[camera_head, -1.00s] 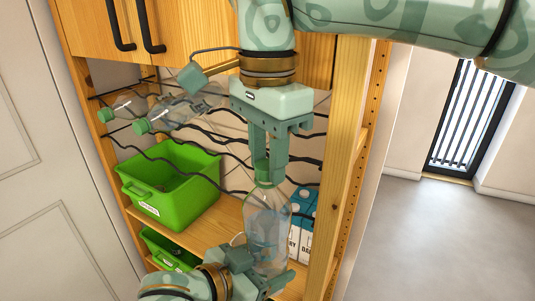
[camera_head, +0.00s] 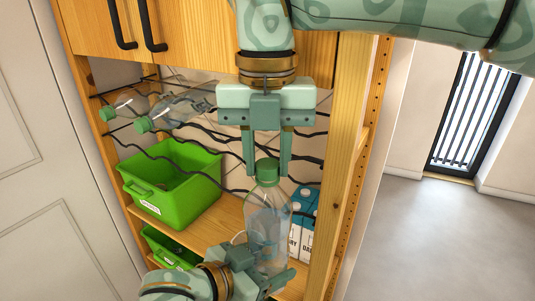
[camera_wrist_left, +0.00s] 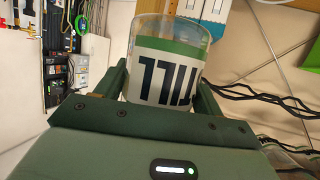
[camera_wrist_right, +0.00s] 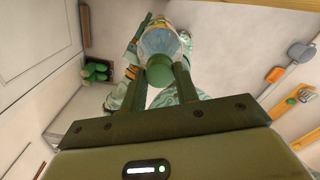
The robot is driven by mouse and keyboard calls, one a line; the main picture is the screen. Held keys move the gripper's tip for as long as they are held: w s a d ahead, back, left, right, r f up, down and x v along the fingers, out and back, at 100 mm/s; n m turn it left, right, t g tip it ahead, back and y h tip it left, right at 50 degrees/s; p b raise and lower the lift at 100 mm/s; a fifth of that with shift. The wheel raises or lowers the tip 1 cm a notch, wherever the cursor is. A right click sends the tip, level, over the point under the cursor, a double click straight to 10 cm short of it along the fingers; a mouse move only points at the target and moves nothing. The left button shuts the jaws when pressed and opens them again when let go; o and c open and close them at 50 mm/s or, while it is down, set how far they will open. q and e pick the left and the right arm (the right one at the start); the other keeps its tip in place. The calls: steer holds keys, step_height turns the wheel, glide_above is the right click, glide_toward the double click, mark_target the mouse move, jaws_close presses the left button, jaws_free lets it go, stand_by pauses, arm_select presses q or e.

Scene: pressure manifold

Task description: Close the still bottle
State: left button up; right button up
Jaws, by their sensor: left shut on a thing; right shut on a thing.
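The clear bottle (camera_head: 268,215) stands upright with a green cap (camera_head: 267,171) on its neck; I cannot tell how tight the cap is. My left gripper (camera_head: 262,268) is shut on the lower body of the bottle. In the left wrist view the bottle (camera_wrist_left: 190,40), with a white and green label, sits between its fingers. My right gripper (camera_head: 268,168) points straight down from above, shut on the cap, one finger on each side. The cap also shows between its fingers in the right wrist view (camera_wrist_right: 160,70).
A wooden shelf (camera_head: 222,215) holds a green bin (camera_head: 175,195) and blue-and-white cartons (camera_head: 301,225) just right of the bottle. A wavy black wire rack behind holds other capped bottles (camera_head: 165,112). A wooden post (camera_head: 343,170) stands close on the right.

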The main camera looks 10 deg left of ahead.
steer(key=o, duration=1.1)
steer(key=shift+r, duration=2.25)
steer(key=shift+c, duration=0.3)
